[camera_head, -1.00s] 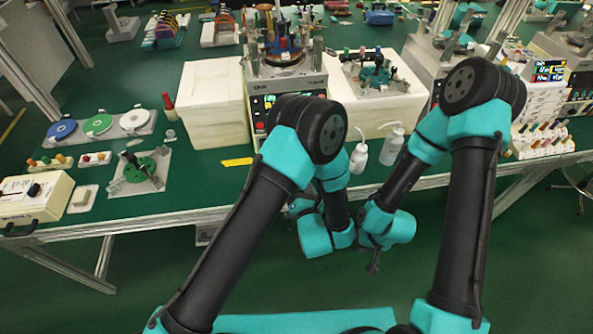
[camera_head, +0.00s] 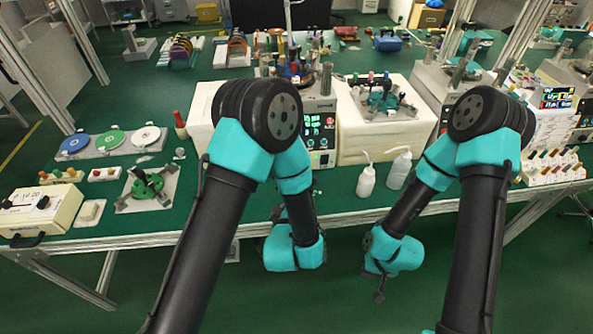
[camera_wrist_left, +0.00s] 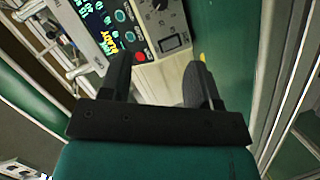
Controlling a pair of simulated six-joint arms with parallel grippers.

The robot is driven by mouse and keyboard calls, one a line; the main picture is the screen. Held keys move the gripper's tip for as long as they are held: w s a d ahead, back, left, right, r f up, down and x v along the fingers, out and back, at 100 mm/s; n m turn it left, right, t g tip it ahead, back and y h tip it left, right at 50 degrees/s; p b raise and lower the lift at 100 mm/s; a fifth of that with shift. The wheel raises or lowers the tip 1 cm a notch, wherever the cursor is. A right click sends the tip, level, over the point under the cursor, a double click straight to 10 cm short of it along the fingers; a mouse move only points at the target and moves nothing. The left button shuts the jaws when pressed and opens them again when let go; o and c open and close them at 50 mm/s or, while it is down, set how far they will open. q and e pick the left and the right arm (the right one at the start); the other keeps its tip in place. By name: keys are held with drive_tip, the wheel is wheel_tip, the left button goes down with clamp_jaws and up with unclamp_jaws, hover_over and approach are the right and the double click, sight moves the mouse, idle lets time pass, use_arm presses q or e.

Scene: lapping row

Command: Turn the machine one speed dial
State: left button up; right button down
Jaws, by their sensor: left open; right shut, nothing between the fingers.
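The machine (camera_head: 320,128) with a dark control panel stands at the table's middle in the head view, partly hidden by my left arm. In the left wrist view its panel (camera_wrist_left: 150,28) shows a lit display, a red button (camera_wrist_left: 139,57), a black switch (camera_wrist_left: 170,43) and a round dial (camera_wrist_left: 159,5) at the top edge. My left gripper (camera_wrist_left: 158,66) is open and empty, its fingers pointing at the panel's lower part. I cannot tell if they touch it. In the head view my left fingers are not clear. My right gripper (camera_head: 379,296) is shut and empty, pointing down in front of the table.
Two white bottles (camera_head: 366,182) stand near the table's front edge, right of the machine. A white block (camera_head: 371,142) carries a green fixture. Coloured discs (camera_head: 111,142) and a beige box (camera_head: 38,212) lie at the left. Green table surface is free left of my left arm.

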use_arm(q)
drive_tip(key=shift+m, duration=0.3)
drive_tip(key=x, duration=1.7)
drive_tip(key=shift+w, duration=0.15)
drive_tip(key=shift+c, duration=0.5)
drive_tip(key=c, duration=0.8)
